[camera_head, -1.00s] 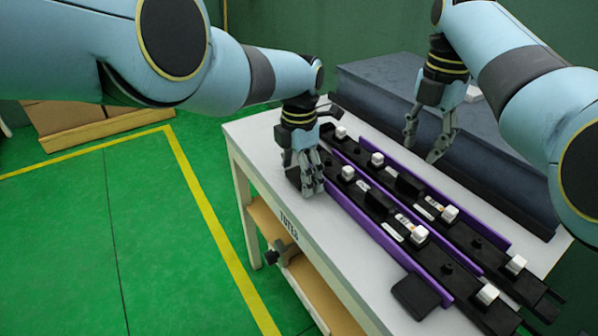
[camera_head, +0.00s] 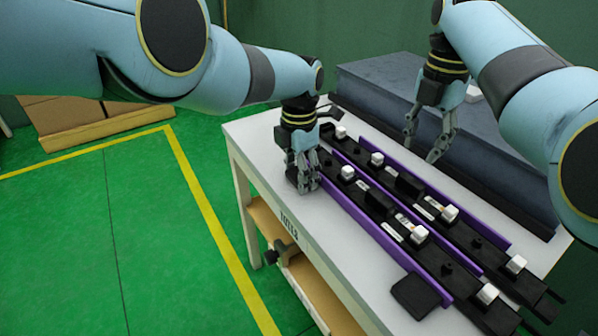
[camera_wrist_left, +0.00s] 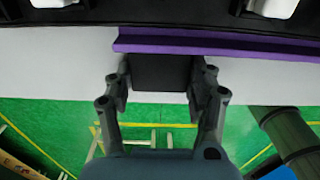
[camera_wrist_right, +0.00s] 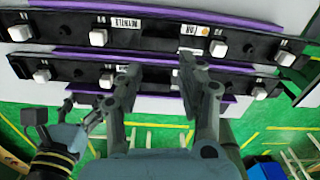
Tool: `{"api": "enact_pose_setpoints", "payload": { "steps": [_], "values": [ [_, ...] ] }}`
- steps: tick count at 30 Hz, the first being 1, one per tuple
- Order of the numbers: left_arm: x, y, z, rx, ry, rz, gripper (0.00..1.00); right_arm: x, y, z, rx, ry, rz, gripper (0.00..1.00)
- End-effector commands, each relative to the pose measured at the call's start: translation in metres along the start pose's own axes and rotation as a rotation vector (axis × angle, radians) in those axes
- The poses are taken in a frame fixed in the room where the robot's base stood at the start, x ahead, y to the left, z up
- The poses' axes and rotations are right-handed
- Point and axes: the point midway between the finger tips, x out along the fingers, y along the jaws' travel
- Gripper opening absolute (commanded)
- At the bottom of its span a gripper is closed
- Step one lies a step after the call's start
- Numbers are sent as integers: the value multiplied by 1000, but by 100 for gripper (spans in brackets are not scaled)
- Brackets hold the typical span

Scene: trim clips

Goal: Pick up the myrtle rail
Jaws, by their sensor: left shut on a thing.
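Two long black rails with purple edging and white blocks lie side by side on the table: a near rail (camera_head: 447,268) and a far rail (camera_head: 478,241). In the right wrist view a label on the far rail (camera_wrist_right: 125,21) appears to read MYRTLE. The near rail's labels there are mostly hidden by my fingers. My left gripper (camera_head: 308,186) is shut on a black end tab (camera_wrist_left: 160,73) at the near rail's purple edge, with a finger on each side. My right gripper (camera_head: 430,150) is open and empty above the far side.
A matching black tab (camera_head: 416,296) sticks out at the near rail's other end. The white table (camera_head: 262,140) has a bare strip along its near edge. A large grey-blue block (camera_head: 380,85) stands behind the rails. Green floor with yellow lines lies left.

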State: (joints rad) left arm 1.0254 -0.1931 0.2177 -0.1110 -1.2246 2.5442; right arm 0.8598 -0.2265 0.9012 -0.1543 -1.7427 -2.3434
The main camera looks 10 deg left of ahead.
Motion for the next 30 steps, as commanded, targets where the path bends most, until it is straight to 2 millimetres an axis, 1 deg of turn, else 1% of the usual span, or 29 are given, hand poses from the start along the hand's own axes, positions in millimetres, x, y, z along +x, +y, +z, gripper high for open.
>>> {"api": "enact_pose_setpoints", "payload": {
  "steps": [1, 3, 10, 14, 17, 18, 22, 24, 26, 27, 29, 30],
  "values": [
    [0, 0, 0, 0, 0, 1, 16, 0, 0, 0, 0, 0, 0, 38],
    [0, 0, 0, 0, 0, 0, 16, 0, 0, 0, 0, 0, 0, 48],
    [0, 0, 0, 0, 0, 1, 16, 0, 0, 0, 25, 0, 0, 48],
    [0, 0, 0, 0, 0, 1, 16, -2, 4, 0, 167, 3, 21, 48],
    [0, 0, 0, 0, 0, 1, 16, -18, 18, 4, 379, 6, 103, 48],
    [0, 0, 0, 0, 0, 1, 16, -27, 22, 8, 484, 14, 147, 48],
    [0, 0, 0, 0, 0, 1, 16, -44, 25, 17, 854, 84, 291, 48],
    [0, 0, 0, 0, 0, 1, 16, -50, 21, 20, 1050, 145, 363, 48],
    [0, 0, 0, 0, 0, 1, 16, -55, 15, 22, 1210, 207, 417, 48],
    [0, 0, 0, 0, 0, 1, 16, -57, 9, 22, 1308, 250, 449, 48],
    [0, 0, 0, 0, 0, 1, 16, -59, 0, 20, 1443, 318, 490, 48],
    [0, 0, 0, 0, 0, 1, 16, -59, -10, 18, 1522, 362, 511, 48]
  ]
}}
